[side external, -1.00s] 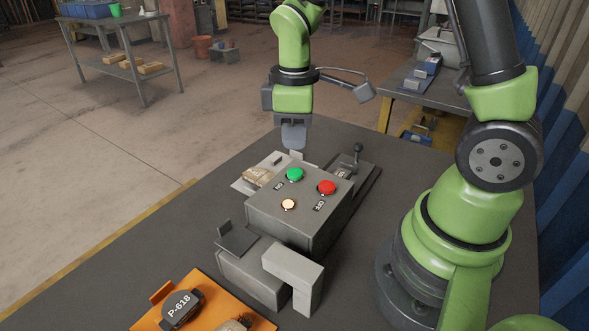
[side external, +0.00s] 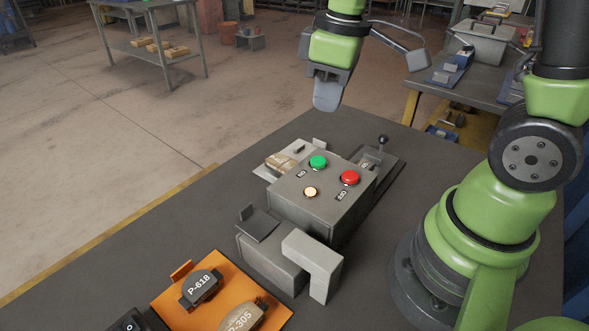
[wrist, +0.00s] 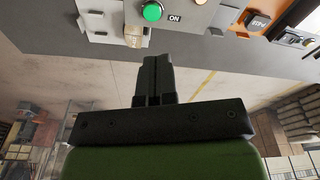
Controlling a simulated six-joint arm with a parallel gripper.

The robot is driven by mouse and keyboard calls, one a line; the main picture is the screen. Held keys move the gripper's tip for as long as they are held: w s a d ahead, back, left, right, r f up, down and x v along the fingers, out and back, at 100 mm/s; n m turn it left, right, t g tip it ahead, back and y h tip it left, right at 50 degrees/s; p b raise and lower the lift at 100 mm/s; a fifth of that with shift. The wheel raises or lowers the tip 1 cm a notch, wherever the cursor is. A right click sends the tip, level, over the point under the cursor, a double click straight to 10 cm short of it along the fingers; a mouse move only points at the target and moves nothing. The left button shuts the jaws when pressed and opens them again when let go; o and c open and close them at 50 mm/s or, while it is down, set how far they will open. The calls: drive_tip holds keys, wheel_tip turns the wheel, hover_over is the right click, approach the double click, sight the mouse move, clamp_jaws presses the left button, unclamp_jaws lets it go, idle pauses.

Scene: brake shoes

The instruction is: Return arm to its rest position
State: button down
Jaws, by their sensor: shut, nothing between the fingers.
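My gripper (side external: 327,97) is shut and empty. In the side external view it hangs in the air above and behind the grey control box (side external: 318,207), clear of it. The box has a green button (side external: 318,162), a red button (side external: 349,177) and a small lit button (side external: 310,192) on top. In the wrist view the shut fingers (wrist: 155,68) point toward the green button (wrist: 152,11), which has an ON label beside it. The fingers look apart from it.
An orange tray (side external: 166,300) with shoes marked P-618 (side external: 201,287) and P-305 (side external: 243,316) lies at the front. A grey bracket (side external: 313,262) stands before the box. A lever (side external: 382,143) rises behind it. The table's left side (side external: 150,235) is clear.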

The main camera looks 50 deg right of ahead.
drive_tip(key=s+a+r+m+t+y, duration=0.1)
drive_tip(key=s+a+r+m+t, duration=0.2)
drive_tip(key=s, duration=0.7)
wheel_tip(320, 180, up, 6)
drive_tip(key=m+t, duration=0.2)
drive_tip(key=m, duration=0.2)
drive_tip(key=shift+s+a+m+t+y, duration=0.2)
drive_tip(key=shift+m+t+y, duration=0.2)
